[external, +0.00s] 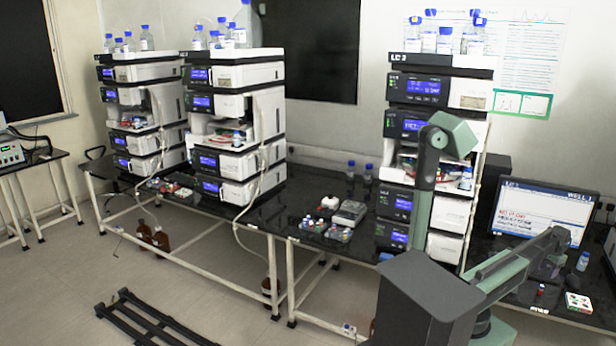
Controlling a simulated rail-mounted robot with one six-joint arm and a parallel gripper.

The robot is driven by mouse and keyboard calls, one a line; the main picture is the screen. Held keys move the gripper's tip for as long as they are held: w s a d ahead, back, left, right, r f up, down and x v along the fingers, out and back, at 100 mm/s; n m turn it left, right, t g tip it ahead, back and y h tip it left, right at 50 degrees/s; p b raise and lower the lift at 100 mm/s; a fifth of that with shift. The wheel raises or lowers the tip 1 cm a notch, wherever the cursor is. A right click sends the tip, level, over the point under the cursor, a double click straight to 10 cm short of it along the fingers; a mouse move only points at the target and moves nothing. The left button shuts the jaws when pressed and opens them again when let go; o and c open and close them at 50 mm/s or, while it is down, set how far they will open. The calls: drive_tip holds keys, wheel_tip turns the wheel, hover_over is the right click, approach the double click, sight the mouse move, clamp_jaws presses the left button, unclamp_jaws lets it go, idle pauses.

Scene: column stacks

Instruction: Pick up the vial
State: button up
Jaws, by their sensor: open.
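A small vial (541,290) with red and blue on it stands on the black bench at the right, in front of the monitor. It is too small to make out in detail. My arm reaches right from the dark grey body at the bottom middle. My gripper (551,269) hangs at the end of the arm, in front of the monitor, behind and slightly right of the vial in the picture. It is open. Its fingers are small and dark against the bench, and I see nothing held between them.
The monitor (540,212) is close behind my gripper. The LC 3 column stack (452,245) stands left. More vials (326,230) sit on the middle bench.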

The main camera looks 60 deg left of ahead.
sight(542, 286)
wheel_tip(542, 286, down, 4)
drive_tip(key=b, duration=0.2)
drive_tip(key=shift+f+b, duration=0.2)
drive_tip(key=shift+b, duration=0.2)
wheel_tip(542, 286, down, 5)
drive_tip(key=b, duration=0.5)
drive_tip(key=shift+s+d+f, duration=0.15)
drive_tip(key=shift+r, duration=0.25)
drive_tip(key=c, duration=0.9)
drive_tip(key=shift+r, duration=0.15)
